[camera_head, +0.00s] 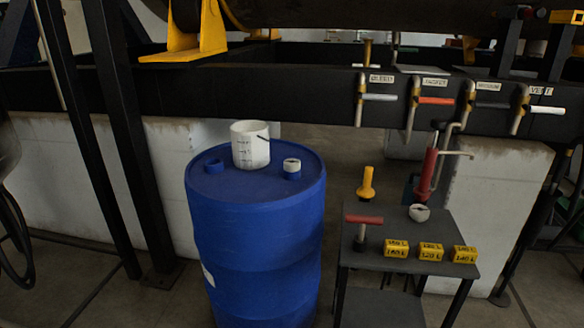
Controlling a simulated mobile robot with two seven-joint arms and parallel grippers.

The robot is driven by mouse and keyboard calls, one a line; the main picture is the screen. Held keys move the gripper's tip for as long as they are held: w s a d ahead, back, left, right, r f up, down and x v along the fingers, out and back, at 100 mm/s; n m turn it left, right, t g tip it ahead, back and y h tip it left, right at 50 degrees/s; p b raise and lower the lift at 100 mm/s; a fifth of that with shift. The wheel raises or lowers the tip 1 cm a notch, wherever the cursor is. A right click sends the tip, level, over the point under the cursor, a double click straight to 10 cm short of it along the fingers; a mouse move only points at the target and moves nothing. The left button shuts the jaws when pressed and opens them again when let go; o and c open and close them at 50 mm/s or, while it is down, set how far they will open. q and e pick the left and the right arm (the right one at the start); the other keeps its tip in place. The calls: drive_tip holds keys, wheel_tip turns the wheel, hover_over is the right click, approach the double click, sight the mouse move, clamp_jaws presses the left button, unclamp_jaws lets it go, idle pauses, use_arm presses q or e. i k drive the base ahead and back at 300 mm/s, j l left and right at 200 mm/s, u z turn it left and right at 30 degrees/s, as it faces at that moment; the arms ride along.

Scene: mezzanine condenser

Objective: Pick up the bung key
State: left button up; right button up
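A tool with a red crossbar on a short dark stem (363,220) stands upright on the small dark table (388,237), at its left front corner. Its T shape fits a bung key, though no label shows. A blue drum (256,235) stands left of the table. On the drum top are a blue bung or ring (215,166) at the left and a white-rimmed opening or cap (291,167) at the right. Neither of my grippers is in view.
A white graduated bucket (249,146) stands on the drum. Labelled valve handles (437,101) hang from the beam behind.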

sight(363, 220)
drive_tip(key=i+l+u, duration=0.2)
drive_tip(key=i, duration=0.35)
drive_tip(key=i+l+u, duration=0.15)
drive_tip(key=i+l, duration=0.35)
